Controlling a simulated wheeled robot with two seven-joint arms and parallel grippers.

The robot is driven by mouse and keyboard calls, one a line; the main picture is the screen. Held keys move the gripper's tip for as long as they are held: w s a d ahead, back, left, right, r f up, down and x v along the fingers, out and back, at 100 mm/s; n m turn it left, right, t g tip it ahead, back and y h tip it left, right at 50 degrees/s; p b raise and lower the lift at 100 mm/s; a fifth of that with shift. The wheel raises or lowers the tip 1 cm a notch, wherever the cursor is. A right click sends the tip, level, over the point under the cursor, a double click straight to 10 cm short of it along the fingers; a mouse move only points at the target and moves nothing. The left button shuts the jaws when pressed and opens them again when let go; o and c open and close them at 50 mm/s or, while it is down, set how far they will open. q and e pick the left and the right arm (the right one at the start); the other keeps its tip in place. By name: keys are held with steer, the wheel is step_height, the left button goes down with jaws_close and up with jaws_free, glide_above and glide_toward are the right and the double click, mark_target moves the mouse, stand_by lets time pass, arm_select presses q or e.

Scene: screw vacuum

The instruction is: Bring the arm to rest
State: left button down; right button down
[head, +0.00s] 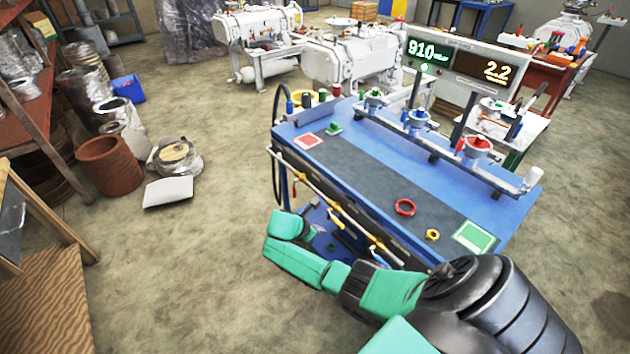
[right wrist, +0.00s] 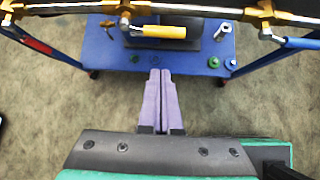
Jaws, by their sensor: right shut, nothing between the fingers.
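My right arm, teal with a black upper part, comes in from the lower right in the head view. Its gripper (head: 302,231) is at the near left side of the blue worktable (head: 300,150), outside and below the tabletop edge. In the right wrist view the two purple-grey fingers of the right gripper (right wrist: 161,72) lie side by side, shut and empty. They point toward the table's blue lower shelf (right wrist: 180,62), seemingly clear of it. My left gripper is not in view.
A pipe with yellow valve handles (right wrist: 165,32) runs along the table's near side, close to the gripper. A red ring (head: 405,207) and a yellow ring (head: 432,235) lie on the tabletop. A brown bucket (head: 110,165) stands left. Open floor lies between.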

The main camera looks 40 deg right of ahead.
steer(key=shift+v, duration=1.2)
steer(key=s+a+f+m+y, duration=0.3)
steer(key=s+f, duration=0.6)
steer(key=f, duration=0.2)
steer(key=s+a+f+m+y, duration=0.2)
steer(key=s+a+f+m, duration=0.1)
steer(key=s+f, duration=0.6)
steer(key=s+a+f+m+y, duration=0.1)
steer(key=s+f+m, duration=0.3)
steer(key=s, duration=0.5)
steer(key=s+a+f+m+y, duration=0.2)
steer(key=s+a+f+m, duration=0.2)
steer(key=s, duration=0.5)
steer(key=shift+m, duration=0.5)
